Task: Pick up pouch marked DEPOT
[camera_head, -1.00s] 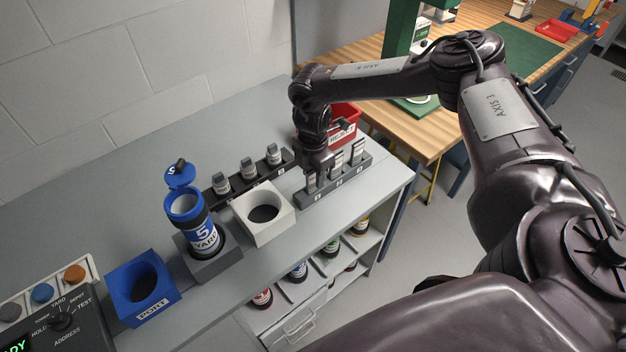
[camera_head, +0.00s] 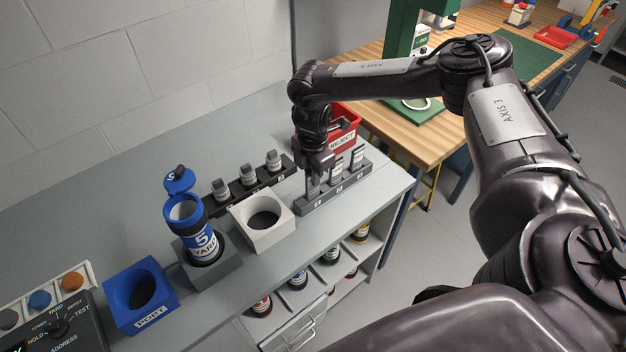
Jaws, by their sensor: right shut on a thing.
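A grey rack (camera_head: 333,196) near the right end of the grey bench holds a row of small pouches with white labels. The middle pouch (camera_head: 337,170) and the right pouch (camera_head: 357,158) stand upright in it. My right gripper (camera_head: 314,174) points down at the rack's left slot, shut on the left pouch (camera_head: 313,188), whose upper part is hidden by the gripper. The writing on the pouches is too small to read, so I cannot tell which is marked DEPOT. My left gripper is out of view.
A black rack (camera_head: 236,202) with several grey-capped pouches stands behind. A white socket block (camera_head: 283,226), a blue open canister (camera_head: 203,241) in a grey base, a blue PORT box (camera_head: 163,296) and a control panel (camera_head: 85,325) stand leftward. A red REJECT bin (camera_head: 345,138) is behind the gripper.

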